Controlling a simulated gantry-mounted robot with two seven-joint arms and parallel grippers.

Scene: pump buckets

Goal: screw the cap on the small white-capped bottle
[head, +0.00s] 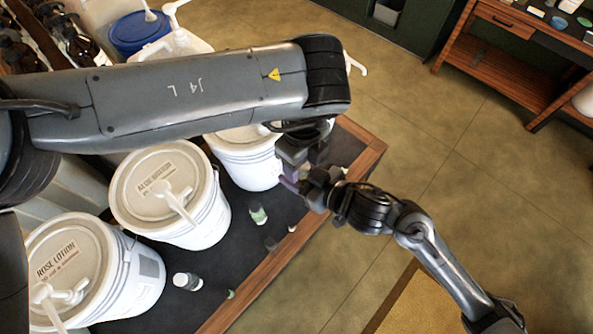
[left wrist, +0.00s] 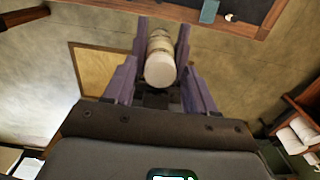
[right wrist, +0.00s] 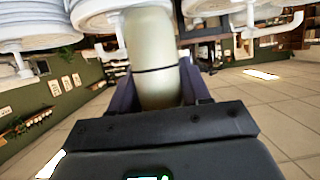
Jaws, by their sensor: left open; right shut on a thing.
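A pale, cream-coloured small bottle (right wrist: 155,60) stands between the fingers of my right gripper (right wrist: 155,85), which is shut on it. A dark line rings it between its upper and lower parts. In the left wrist view its round white end, seemingly the cap (left wrist: 160,68), lies between the fingers of my left gripper (left wrist: 161,30). The left fingers are open, with a gap visible beside the cap. In the head view my left gripper (head: 292,158) is directly above and close to my right gripper (head: 308,187). The grippers mostly hide the bottle there.
White pump buckets (head: 170,195) crowd the dark, wood-edged table (head: 265,270). A white-capped bottle lies or leans near the front (head: 187,281), and a green-labelled bottle (head: 258,213) is farther back. A small loose piece (head: 292,229) lies near the edge. Open floor is to the right.

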